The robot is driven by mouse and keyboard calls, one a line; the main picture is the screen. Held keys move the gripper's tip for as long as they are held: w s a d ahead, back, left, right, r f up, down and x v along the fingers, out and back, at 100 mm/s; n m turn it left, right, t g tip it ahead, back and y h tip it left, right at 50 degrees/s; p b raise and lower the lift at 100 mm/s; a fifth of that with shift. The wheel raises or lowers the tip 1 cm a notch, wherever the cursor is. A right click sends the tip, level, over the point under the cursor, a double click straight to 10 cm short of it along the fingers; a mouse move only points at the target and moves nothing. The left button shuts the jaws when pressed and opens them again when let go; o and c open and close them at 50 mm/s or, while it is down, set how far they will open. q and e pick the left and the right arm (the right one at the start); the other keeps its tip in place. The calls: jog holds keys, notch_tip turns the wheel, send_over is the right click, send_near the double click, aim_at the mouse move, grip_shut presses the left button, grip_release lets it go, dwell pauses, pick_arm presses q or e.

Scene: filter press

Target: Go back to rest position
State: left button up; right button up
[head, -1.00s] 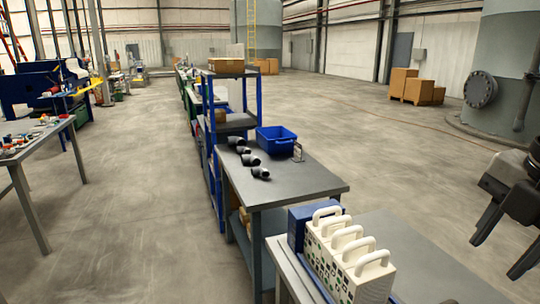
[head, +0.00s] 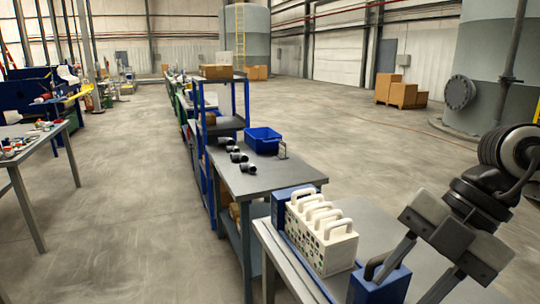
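Several white plates with loop handles (head: 325,243) stand upright in a row on the near grey table, in a blue frame. A blue end block (head: 283,204) is at the far end of the row, and a blue block with a dark handle (head: 384,287) is at the near end. My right gripper (head: 404,284) comes in from the right, fingers pointing down and left, spread apart with nothing visible held. It overlaps the near blue block in the picture; I cannot tell whether it touches. My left gripper is out of view.
Beyond, a grey workbench (head: 285,180) holds a blue bin (head: 263,140) and several dark pipe elbows (head: 240,167). A blue shelf rack (head: 246,98) stands behind it. Another table (head: 30,137) is at left. Open floor (head: 130,210) lies between.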

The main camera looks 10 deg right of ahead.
jog(key=w+a+m+t+y, duration=0.2)
jog(key=w+a+t+y, duration=0.2)
jog(key=a+y, duration=1)
jog(key=w+d+f+m+t+h, duration=0.2)
jog(key=d+f+m+t+h, duration=0.2)
jog(key=f+m+t+h, duration=0.45)
jog(key=w+d+f+m+t+h, duration=0.1)
jog(key=d+f+m+t+h, duration=0.4)
jog(key=f+m, duration=0.65)
jog(key=s+f+g+h, duration=0.2)
jog(key=s+f, duration=0.3)
jog(key=f, duration=0.3)
jog(key=s+a+f+m+g+h, duration=0.1)
jog(key=s+f+g+h, duration=0.1)
jog(key=s+f+g, duration=0.3)
notch_tip(320, 180, down, 3)
jog(key=shift+s+a, duration=0.15)
jog(key=shift+s, duration=0.3)
